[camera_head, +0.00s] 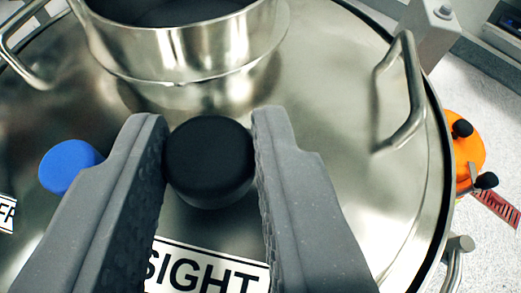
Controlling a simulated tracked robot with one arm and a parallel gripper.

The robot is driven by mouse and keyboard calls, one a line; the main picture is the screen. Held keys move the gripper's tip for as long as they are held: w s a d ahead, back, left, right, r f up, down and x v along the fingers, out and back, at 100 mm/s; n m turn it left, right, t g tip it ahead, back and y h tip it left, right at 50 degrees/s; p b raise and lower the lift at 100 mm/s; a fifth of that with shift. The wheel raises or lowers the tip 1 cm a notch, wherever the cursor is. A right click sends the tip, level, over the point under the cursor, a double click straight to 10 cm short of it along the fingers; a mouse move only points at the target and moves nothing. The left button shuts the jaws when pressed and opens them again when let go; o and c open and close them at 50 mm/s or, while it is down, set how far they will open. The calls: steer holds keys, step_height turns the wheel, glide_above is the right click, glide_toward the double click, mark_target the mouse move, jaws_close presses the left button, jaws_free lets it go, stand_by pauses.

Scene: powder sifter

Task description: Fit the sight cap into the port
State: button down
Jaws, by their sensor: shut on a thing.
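The black sight cap (209,158) is a short round cap between the two grey fingers of my gripper (210,140). The fingers are shut on its left and right sides. Below it on the steel lid is a white label reading "SIGHT" (207,272), partly covered by my fingers. I see no open port; what lies under the cap is hidden, and I cannot tell whether the cap touches the lid.
A blue cap (71,166) sits left of my gripper. A steel collar (180,40) rises behind the cap. Lid handles stand at the right (404,95) and upper left (25,45). An orange object (465,150) is beyond the right rim.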

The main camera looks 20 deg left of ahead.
mark_target(230, 215)
steer(key=shift+w+d+f, duration=0.1)
steer(key=shift+w, duration=0.25)
step_height(230, 215, down, 3)
steer(key=shift+f, duration=0.2)
steer(key=c, duration=1.2)
jaws_free()
steer(key=shift+o, duration=0.2)
steer(key=shift+s+r, duration=0.1)
steer(key=shift+s+d+r, duration=0.3)
steer(key=shift+s, duration=0.15)
steer(key=b+v, duration=0.1)
steer(key=v, duration=0.9)
steer(key=shift+s+d, duration=0.2)
steer(key=shift+s, duration=0.1)
